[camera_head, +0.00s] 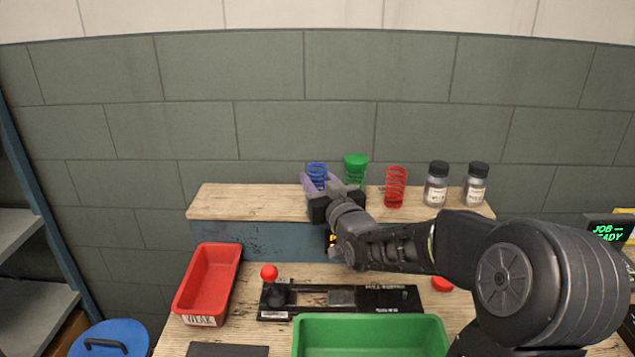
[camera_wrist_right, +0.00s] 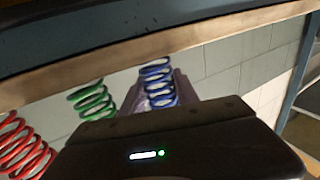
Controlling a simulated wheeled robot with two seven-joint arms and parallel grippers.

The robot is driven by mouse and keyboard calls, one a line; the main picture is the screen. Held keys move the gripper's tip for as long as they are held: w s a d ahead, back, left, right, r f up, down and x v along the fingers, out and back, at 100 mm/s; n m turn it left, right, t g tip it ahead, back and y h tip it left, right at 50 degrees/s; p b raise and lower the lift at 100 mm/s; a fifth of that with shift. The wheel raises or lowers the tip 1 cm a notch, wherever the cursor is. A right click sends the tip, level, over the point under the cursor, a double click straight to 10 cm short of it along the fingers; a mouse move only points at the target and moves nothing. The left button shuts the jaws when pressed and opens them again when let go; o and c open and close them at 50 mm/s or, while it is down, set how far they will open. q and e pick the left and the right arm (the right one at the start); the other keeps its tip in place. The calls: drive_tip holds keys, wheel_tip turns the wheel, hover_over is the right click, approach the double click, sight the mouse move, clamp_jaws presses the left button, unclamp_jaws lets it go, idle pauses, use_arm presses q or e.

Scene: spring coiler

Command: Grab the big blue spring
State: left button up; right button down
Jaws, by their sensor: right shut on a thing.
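The blue spring (camera_head: 317,171) stands on the wooden shelf at the back, left of a green spring (camera_head: 355,168) and a red spring (camera_head: 396,187). My right gripper (camera_head: 317,181) reaches in from the right, its pale purple fingers shut on the blue spring. The wrist view also shows the blue spring (camera_wrist_right: 158,82) at the fingers, with the green spring (camera_wrist_right: 91,99) and the red spring (camera_wrist_right: 22,146) apart to its left. The gripper body hides part of the grip. My left gripper is not in view.
Two black-capped jars (camera_head: 436,184) stand on the shelf (camera_head: 240,203) at right. Below are a red bin (camera_head: 207,285), a green bin (camera_head: 371,335) and a black fixture with a red-knobbed lever (camera_head: 269,272). The shelf's left end is clear.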

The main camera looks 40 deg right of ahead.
wheel_tip(320, 180, up, 10)
idle(0.5)
idle(0.5)
